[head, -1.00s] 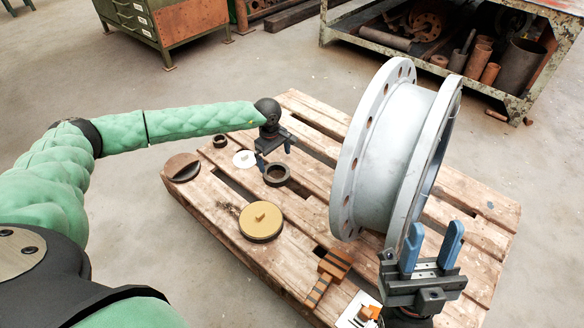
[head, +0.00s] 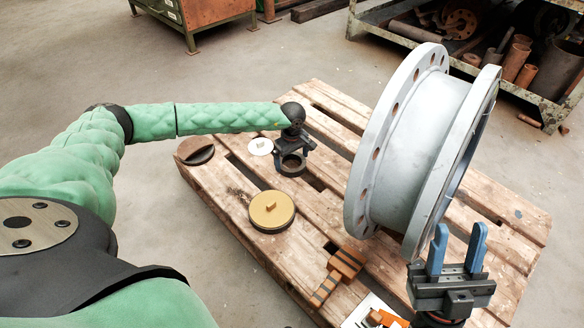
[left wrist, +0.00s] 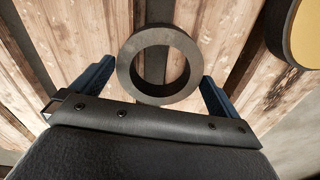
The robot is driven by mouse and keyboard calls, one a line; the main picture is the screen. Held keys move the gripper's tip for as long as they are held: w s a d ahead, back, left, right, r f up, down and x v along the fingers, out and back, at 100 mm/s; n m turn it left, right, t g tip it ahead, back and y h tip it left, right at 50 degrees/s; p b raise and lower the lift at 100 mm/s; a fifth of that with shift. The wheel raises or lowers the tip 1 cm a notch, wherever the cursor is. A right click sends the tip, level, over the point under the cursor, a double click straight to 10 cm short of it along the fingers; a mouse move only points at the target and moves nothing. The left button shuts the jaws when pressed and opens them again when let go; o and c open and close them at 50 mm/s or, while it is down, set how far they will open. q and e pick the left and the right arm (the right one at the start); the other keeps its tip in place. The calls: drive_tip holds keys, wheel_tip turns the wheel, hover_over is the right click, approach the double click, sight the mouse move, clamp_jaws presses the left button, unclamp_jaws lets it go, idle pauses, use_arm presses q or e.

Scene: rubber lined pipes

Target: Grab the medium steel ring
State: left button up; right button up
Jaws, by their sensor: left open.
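The medium steel ring (head: 292,172) is dark grey and lies flat on the wooden pallet. My left gripper (head: 291,155) is right over it in the head view and partly covers it. In the left wrist view the ring (left wrist: 125,65) shows between the two blue fingers of my open left gripper (left wrist: 157,72). Contact between fingers and ring cannot be told. My right gripper (head: 457,238) is open and empty, its blue fingers pointing up in front of the big flanged pipe.
A large grey flanged pipe (head: 410,150) stands on the pallet (head: 335,205) at right. A gold-topped disc (head: 272,210), a dark round piece (head: 196,151), a white disc (head: 260,146) and an orange-brown block (head: 345,263) lie around the ring. A metal shelf (head: 550,112) stands behind.

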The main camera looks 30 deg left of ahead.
use_arm(q)
drive_tip(key=shift+f, duration=0.2)
drive_tip(key=c, duration=0.7)
drive_tip(key=shift+c, duration=0.8)
drive_tip(key=shift+r, duration=0.15)
